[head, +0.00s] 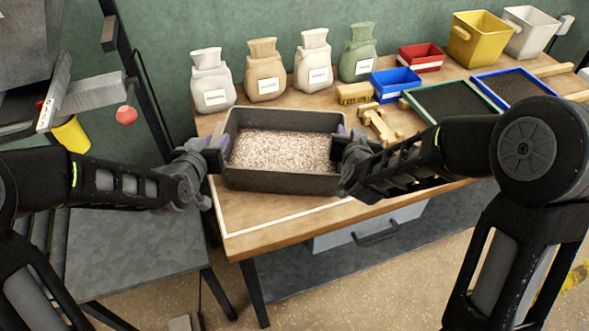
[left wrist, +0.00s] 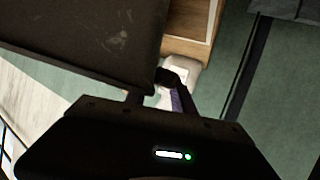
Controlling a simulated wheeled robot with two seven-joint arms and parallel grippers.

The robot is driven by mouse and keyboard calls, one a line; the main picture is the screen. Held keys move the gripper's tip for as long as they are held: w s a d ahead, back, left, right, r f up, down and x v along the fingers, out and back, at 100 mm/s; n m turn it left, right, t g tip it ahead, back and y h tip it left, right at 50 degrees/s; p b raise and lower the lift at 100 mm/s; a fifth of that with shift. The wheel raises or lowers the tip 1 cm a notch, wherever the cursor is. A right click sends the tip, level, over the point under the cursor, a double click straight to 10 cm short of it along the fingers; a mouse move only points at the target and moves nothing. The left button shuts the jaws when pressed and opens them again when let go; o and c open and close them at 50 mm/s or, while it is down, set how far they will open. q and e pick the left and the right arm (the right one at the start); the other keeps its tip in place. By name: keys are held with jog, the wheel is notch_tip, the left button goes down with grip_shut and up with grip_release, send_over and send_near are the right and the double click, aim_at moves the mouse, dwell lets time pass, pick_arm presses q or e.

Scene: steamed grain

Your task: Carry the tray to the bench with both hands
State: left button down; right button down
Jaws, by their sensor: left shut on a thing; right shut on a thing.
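The tray (head: 270,183) is dark, deep and rectangular, filled with pale speckled grain (head: 281,150). It is over the left part of the wooden bench (head: 290,232), near the white outline on the top; I cannot tell whether it touches the bench. My left gripper (head: 213,157) is shut on the tray's left end. My right gripper (head: 343,150) is shut on its right end. In the left wrist view the tray's dark wall (left wrist: 85,35) fills the upper left, beside the left gripper's fingers (left wrist: 155,92).
Several tied sacks (head: 266,72) stand along the back of the bench. A blue bin (head: 395,84), a red bin (head: 421,58), wooden pieces (head: 378,124) and a green-framed sieve (head: 450,101) lie to the right. A grey metal table (head: 135,245) stands at left.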

pick_arm(q)
jog(key=shift+f, duration=0.35)
pick_arm(e)
jog(key=shift+f, duration=0.35)
pick_arm(q)
jog(key=c, duration=1.1)
grip_release()
pick_arm(e)
jog(key=c, duration=1.1)
grip_release()
pick_arm(q)
jog(key=shift+o, duration=0.2)
jog(key=shift+s+r, duration=0.1)
jog(key=shift+s, duration=0.05)
pick_arm(e)
jog(key=shift+o, duration=0.2)
jog(key=shift+s, duration=0.1)
pick_arm(q)
jog(key=v, duration=0.7)
jog(key=shift+s+a, duration=0.1)
jog(key=shift+s, duration=0.05)
pick_arm(e)
jog(key=shift+r, duration=0.1)
jog(key=v, duration=0.7)
jog(key=shift+s, duration=0.2)
pick_arm(q)
jog(key=shift+r, duration=0.15)
pick_arm(e)
jog(key=shift+r, duration=0.1)
